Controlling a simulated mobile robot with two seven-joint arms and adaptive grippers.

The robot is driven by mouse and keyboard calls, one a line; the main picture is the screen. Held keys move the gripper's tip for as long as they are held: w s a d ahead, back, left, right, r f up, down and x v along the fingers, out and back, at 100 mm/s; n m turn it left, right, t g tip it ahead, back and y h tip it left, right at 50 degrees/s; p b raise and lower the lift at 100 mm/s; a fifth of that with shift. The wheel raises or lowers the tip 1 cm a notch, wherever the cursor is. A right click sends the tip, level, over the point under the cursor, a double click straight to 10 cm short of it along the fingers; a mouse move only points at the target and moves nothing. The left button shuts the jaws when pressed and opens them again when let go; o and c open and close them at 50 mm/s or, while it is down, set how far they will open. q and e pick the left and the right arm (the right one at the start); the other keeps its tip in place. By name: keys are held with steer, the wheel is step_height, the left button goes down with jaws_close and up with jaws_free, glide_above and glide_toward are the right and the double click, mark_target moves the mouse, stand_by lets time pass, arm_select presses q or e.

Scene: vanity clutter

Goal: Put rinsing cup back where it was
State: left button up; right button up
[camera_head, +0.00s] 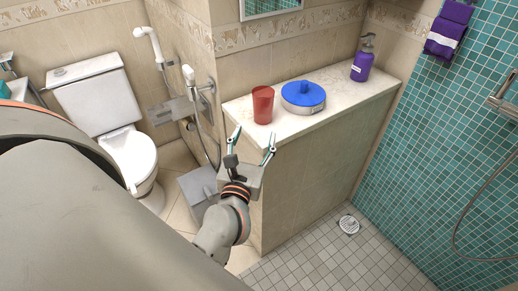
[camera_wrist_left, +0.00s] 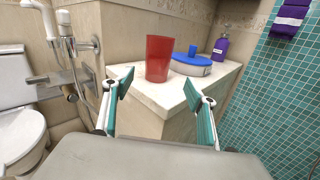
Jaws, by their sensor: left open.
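The rinsing cup is a red tumbler (camera_head: 263,104) standing upright near the left end of the pale counter (camera_head: 342,103). In the left wrist view the red cup (camera_wrist_left: 159,58) stands beyond and between my fingertips, apart from them. My left gripper (camera_head: 253,144) is open and empty, just in front of the counter's near edge and pointing toward the cup. Its two fingers also show spread wide in the left wrist view (camera_wrist_left: 157,88). My right gripper does not show in either view.
A round blue-lidded container (camera_head: 303,97) stands right of the cup, and a purple pump bottle (camera_head: 363,60) stands farther back. A toilet (camera_head: 118,130), a hand shower (camera_head: 150,42) and a grey bin (camera_head: 198,190) are to the left. The tiled floor (camera_head: 318,262) at the lower right is clear.

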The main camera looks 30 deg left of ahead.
arm_select(q)
steer(key=s+d+f+m+h, duration=0.2)
steer(key=d+f+m+h, duration=0.35)
steer(key=m, duration=0.85)
steer(key=s+d+f+m+h, duration=0.2)
steer(key=d+f+m+h, duration=0.35)
steer(key=m, duration=0.95)
steer(key=s+f+m+g, duration=0.3)
steer(key=s+f+m, duration=0.1)
steer(key=f+m, duration=0.3)
steer(key=s+f+m+g+y, duration=0.1)
steer(key=s+f+m+g, duration=0.2)
steer(key=f, duration=0.7)
steer(key=s+d+m, duration=0.1)
steer(key=s+m, duration=0.1)
steer(key=m, duration=0.2)
steer(key=shift+f+m, duration=0.35)
steer(key=shift+m, duration=0.05)
